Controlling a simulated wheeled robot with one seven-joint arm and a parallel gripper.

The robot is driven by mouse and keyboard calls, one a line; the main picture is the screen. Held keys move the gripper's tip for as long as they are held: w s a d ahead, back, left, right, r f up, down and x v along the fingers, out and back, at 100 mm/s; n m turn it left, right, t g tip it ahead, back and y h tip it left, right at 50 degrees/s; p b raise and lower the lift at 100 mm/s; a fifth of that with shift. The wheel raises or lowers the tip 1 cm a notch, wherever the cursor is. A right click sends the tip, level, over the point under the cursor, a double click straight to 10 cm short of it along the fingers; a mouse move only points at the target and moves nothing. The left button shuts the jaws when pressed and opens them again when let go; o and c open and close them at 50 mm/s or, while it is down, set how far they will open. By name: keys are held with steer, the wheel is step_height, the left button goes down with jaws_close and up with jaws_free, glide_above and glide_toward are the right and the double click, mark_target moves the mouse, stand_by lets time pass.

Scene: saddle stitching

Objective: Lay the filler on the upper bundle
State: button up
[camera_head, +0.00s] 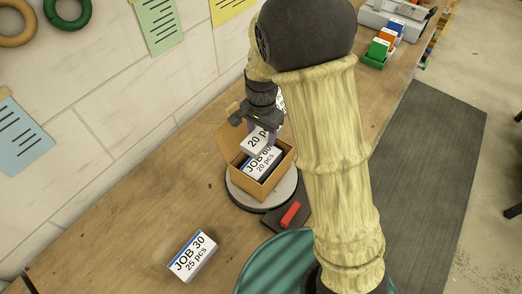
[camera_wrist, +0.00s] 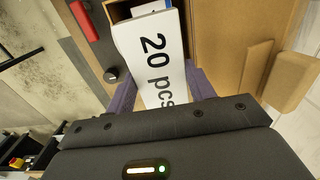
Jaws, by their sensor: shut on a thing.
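My gripper (camera_head: 259,128) is shut on a white block labelled "20 pcs" (camera_wrist: 153,50), its dark fingers on the block's two sides. The block's upper part is hidden by the gripper in the head view. It is over the open cardboard box (camera_head: 277,177), at its back part. A bundle labelled "JOB 60, 20 pcs" (camera_head: 263,162) shows in the box, in front of and below the held block. I cannot tell whether the two touch. No separate filler can be made out.
The box stands on a round grey turntable (camera_head: 236,193) on the wooden bench. A red-handled tool (camera_head: 291,213) lies on a dark pad beside it. A "JOB 30, 25 pcs" bundle (camera_head: 192,256) lies at the front. Coloured card holders (camera_head: 378,50) stand at the far end.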

steer(key=shift+s+r, duration=0.1)
steer(key=shift+s, duration=0.1)
steer(key=p, duration=0.2)
glide_above(262, 160)
steer(key=f, duration=0.6)
steer(key=shift+w, duration=0.25)
steer(key=shift+s+d+b, duration=0.1)
steer(key=shift+s+b, duration=0.1)
steer(key=shift+b, duration=0.1)
steer(key=shift+a+f, duration=0.2)
steer(key=shift+f, duration=0.15)
steer(key=shift+d+f+p, duration=0.1)
steer(key=shift+f+p, duration=0.45)
steer(key=shift+f, duration=1.15)
